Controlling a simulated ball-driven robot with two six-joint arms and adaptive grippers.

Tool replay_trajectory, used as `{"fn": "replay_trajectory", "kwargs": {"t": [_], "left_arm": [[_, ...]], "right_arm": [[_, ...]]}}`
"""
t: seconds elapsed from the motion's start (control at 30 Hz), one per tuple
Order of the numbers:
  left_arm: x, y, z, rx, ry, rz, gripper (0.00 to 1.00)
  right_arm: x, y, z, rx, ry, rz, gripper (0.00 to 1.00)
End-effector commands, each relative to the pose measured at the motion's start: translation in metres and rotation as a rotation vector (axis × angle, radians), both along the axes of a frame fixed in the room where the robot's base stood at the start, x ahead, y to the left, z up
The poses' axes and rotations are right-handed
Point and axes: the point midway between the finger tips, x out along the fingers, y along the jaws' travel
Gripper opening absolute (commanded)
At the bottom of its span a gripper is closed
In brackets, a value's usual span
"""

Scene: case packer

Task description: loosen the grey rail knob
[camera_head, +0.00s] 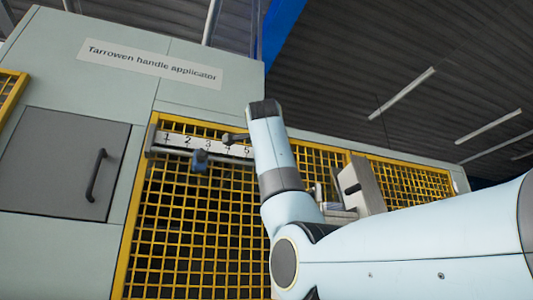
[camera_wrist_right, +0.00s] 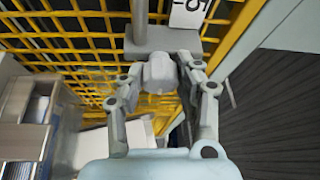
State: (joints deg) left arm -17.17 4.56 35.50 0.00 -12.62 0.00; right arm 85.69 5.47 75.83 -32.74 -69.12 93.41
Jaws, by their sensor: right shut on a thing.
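The grey rail knob (camera_wrist_right: 158,76) is a rounded grey piece under a grey block (camera_wrist_right: 165,40) in the right wrist view. My right gripper (camera_wrist_right: 161,68) has its two fingers closed on either side of the knob. In the head view my right arm hides this gripper and the held knob. The white numbered rail (camera_head: 200,143) runs across the top of the yellow mesh guard; its end, with one digit, also shows in the wrist view (camera_wrist_right: 190,12). My left gripper is not in view.
A blue-grey knob (camera_head: 200,159) hangs below the rail, and a dark grey lever (camera_head: 235,138) sits near its right part. Yellow mesh (camera_head: 190,230) lies close behind. A grey door (camera_head: 62,163) with a black handle (camera_head: 95,176) is at left. A lever box (camera_head: 366,184) stands right of my arm.

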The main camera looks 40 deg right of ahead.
Motion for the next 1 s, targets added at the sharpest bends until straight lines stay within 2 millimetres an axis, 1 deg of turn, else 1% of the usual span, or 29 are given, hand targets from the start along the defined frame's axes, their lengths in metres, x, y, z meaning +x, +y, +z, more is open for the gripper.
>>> {"fn": "replay_trajectory", "kwargs": {"t": [0.37, 0.4, 0.57, 0.87, 1.0], "left_arm": [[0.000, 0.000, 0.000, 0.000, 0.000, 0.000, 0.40], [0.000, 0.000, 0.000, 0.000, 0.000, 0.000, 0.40], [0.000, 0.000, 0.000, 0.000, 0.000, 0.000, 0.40], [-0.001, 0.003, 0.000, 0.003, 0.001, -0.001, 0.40], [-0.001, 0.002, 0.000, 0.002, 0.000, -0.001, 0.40]], "right_arm": [[0.000, 0.000, 0.000, 0.004, -0.003, 0.001, 0.01], [0.000, 0.000, 0.000, 0.004, -0.003, 0.001, 0.37], [0.000, 0.000, 0.000, 0.003, -0.002, 0.001, 0.57], [-0.002, 0.002, 0.000, 0.002, -0.002, 0.001, 0.57], [-0.014, 0.012, -0.001, 0.002, -0.005, 0.004, 0.57]]}}
